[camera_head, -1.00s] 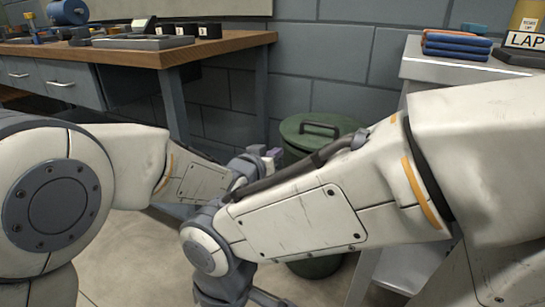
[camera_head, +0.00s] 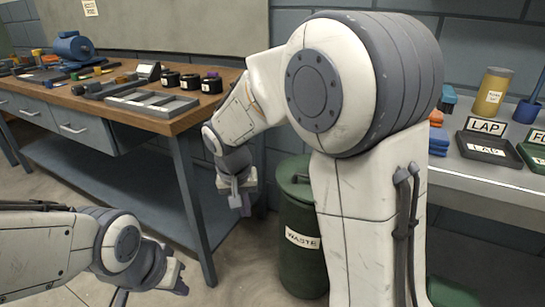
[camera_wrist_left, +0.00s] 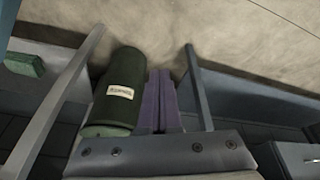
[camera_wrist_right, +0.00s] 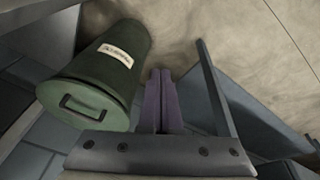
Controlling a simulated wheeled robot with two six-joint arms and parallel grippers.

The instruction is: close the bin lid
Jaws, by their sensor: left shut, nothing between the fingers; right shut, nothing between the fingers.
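The green waste bin (camera_head: 300,240) stands on the floor between the workbench and the right-hand counter. My right arm hides part of it in the head view. Its lid (camera_wrist_right: 85,98), with a dark bar handle, lies flat on the rim and looks closed in the right wrist view. The bin also shows in the left wrist view (camera_wrist_left: 122,85). My right gripper (camera_head: 241,208) is shut and empty, pointing down left of the bin, apart from it. My left gripper (camera_head: 181,287) is shut and empty at the lower left, further from the bin.
A wooden workbench (camera_head: 200,108) with trays, pots and a blue machine stands at the left, with a shelf and legs below. A grey counter (camera_head: 480,175) with labelled trays stands at the right. Open floor lies in front of the bench.

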